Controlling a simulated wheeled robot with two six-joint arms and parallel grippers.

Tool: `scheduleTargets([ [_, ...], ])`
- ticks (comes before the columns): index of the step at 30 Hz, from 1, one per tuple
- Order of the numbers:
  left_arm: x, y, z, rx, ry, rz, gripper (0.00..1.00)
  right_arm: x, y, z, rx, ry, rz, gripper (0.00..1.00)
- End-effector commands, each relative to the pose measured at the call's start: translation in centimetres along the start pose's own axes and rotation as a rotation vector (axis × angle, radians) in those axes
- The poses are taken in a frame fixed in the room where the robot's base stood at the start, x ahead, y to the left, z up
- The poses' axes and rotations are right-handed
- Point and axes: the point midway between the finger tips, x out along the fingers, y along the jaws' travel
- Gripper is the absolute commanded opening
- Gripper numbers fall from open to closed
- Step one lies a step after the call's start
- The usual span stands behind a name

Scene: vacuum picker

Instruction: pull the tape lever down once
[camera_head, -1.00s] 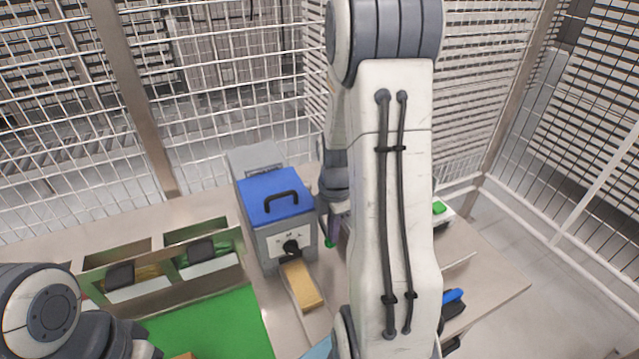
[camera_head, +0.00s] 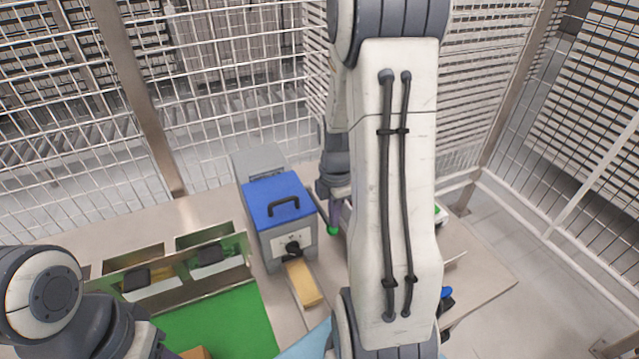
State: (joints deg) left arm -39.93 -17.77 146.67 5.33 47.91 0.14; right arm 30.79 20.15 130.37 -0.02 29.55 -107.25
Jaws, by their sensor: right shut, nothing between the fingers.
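The tape dispenser (camera_head: 300,240) is a grey box with a blue lid and a black handle, standing at the table's middle. A black knob (camera_head: 292,248) is on its front, above a tan tape strip (camera_head: 303,284). I cannot make out the lever; it may be hidden by my right arm. My right gripper (camera_head: 333,224) shows only in part as a small purple piece with a green tip, just right of the dispenser. It is shut and empty, and I cannot tell whether it touches the dispenser. My left arm is at lower left; its gripper is not in view.
Metal bins (camera_head: 170,272) with black items stand left of the dispenser, behind a green mat (camera_head: 215,325). A cardboard-coloured piece (camera_head: 196,353) shows at the bottom edge. Blue and black items (camera_head: 446,296) are partly hidden right of my arm. Wire fencing (camera_head: 240,60) stands behind the table.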

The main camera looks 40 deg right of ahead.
Motion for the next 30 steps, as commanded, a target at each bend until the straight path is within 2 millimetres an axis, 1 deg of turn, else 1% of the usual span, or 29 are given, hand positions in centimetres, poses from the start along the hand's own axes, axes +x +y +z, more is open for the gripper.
scheduleTargets([
  [2, 0.0, 0.0, 0.0, 0.000, 0.000, 0.000, 0.50, 0.1, 0.0, 0.0, 0.000, 0.000, 0.000, 0.00],
  [5, -0.7, 0.1, 0.0, 0.000, 0.000, 0.000, 0.50, -0.8, 0.2, 0.0, 0.000, 0.000, 0.001, 0.00],
  [9, -2.8, 0.2, -0.1, 0.000, 0.000, 0.000, 0.50, -2.9, 0.9, 0.0, -0.001, -0.001, 0.002, 0.00],
  [19, -6.7, 0.5, -0.4, 0.007, 0.000, 0.000, 0.50, -7.0, 2.6, 0.0, 0.000, -0.001, 0.002, 0.00],
  [23, -7.2, 0.5, -0.4, 0.009, 0.000, 0.000, 0.50, -7.5, 2.9, 0.0, 0.000, 0.000, 0.001, 0.00],
  [30, -7.1, 0.5, -0.4, 0.009, 0.000, 0.000, 0.50, -7.4, 2.9, 0.0, 0.000, 0.000, 0.000, 0.00],
])
